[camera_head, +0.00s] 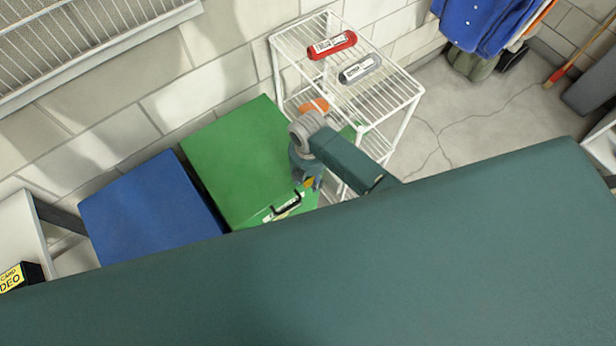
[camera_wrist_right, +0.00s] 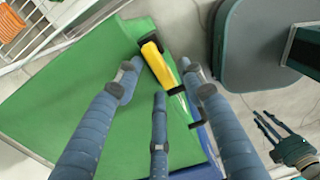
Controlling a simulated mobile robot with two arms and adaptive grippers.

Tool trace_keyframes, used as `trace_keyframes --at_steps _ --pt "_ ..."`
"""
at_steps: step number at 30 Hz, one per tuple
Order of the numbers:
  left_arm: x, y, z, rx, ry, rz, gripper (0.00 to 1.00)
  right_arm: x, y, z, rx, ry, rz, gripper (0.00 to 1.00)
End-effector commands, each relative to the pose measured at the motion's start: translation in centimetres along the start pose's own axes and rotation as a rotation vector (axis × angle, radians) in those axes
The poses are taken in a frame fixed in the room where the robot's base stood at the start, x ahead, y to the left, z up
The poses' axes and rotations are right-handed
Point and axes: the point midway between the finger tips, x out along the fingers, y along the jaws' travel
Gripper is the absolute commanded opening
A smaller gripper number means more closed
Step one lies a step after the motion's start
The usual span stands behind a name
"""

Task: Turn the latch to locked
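A green box (camera_head: 240,160) stands by the wall, with a black handle (camera_head: 287,208) and a white label on its front. A yellow latch (camera_head: 309,184) shows at its front edge, partly hidden by my right gripper (camera_head: 306,176). In the right wrist view the yellow latch (camera_wrist_right: 158,64) with black ends sits at the edge of the green box (camera_wrist_right: 90,90). My right gripper (camera_wrist_right: 162,84) is open there, its fingers spread either side of the latch; contact cannot be told. My left gripper (camera_wrist_right: 272,130) shows at lower right in that view, open and empty.
A blue box (camera_head: 150,208) stands left of the green one. A white wire rack (camera_head: 400,88) behind holds a red canister (camera_head: 332,45) and a grey canister (camera_head: 360,68). Clothes (camera_head: 485,22) hang at the back right. Open floor (camera_head: 480,115) lies to the right.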

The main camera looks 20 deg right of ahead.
Motion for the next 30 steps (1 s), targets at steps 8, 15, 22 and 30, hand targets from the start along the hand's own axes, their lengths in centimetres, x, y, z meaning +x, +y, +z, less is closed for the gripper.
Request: trace_keyframes --at_steps 8,15,22,30 --pt "0.0 0.1 -0.1 0.001 0.001 0.001 0.34 0.0 0.0 0.0 0.0 0.0 0.0 0.16" --pt "0.0 0.2 -0.1 0.003 0.001 0.003 0.34 -0.1 0.0 0.0 0.002 0.0 0.0 0.0" --pt "-0.3 0.4 -0.1 0.004 0.001 0.005 0.34 -0.1 0.1 0.0 0.043 0.0 -0.001 0.0" --pt "-1.3 0.4 -0.2 0.003 0.0 0.005 0.34 -0.2 0.7 0.2 0.211 0.0 -0.002 0.0"
